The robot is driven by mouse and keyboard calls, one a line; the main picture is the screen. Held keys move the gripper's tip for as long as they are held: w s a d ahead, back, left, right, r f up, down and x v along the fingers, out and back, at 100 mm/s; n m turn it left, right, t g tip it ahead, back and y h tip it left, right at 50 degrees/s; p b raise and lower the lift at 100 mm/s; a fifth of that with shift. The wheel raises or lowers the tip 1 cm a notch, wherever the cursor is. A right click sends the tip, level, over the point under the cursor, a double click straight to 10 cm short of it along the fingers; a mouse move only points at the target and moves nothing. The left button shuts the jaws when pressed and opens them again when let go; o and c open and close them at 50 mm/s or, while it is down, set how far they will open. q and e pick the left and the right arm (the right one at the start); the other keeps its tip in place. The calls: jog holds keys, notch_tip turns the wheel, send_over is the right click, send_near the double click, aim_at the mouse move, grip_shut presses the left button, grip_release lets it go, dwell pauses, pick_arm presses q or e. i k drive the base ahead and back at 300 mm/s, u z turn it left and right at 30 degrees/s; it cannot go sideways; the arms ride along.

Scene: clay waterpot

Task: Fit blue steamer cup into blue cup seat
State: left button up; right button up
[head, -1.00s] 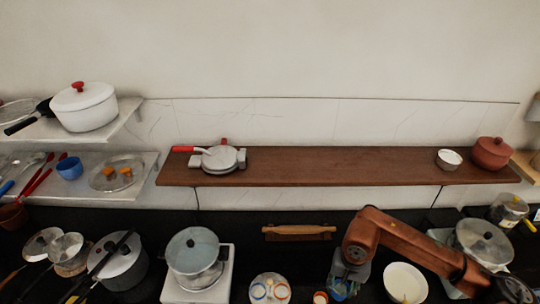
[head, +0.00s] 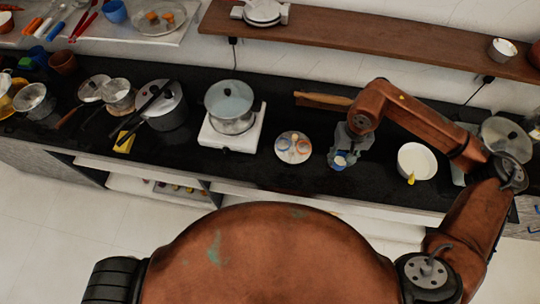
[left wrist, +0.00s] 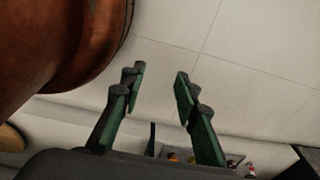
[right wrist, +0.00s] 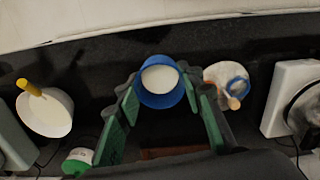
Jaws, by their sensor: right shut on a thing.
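My right gripper (head: 341,156) is shut on the blue cup (head: 340,163), with white inside, over the dark counter. In the right wrist view the cup (right wrist: 161,82) sits upright between the green finger pads. The round pale plate (head: 293,159) lies to the left of the gripper in the head view, apart from the cup. A blue ring-like seat (right wrist: 238,84) shows on the plate in the right wrist view. My left gripper (left wrist: 158,75) shows only in its own wrist view; its fingers are apart and empty above the floor.
A white bowl (head: 418,157) with a yellow-handled tool stands right of the gripper. A pot (head: 230,101) on a white stove stands left of the plate. A wooden rolling pin (head: 322,101) lies behind. A green-and-white cup (right wrist: 78,160) shows in the right wrist view.

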aim_at(292, 147)
jog(key=u, duration=0.4)
jog(key=k, duration=0.95)
jog(key=u, duration=1.1)
jog(key=i, duration=1.45)
jog(key=z, duration=0.9)
jog(key=i, duration=0.65)
jog(key=z, duration=0.65)
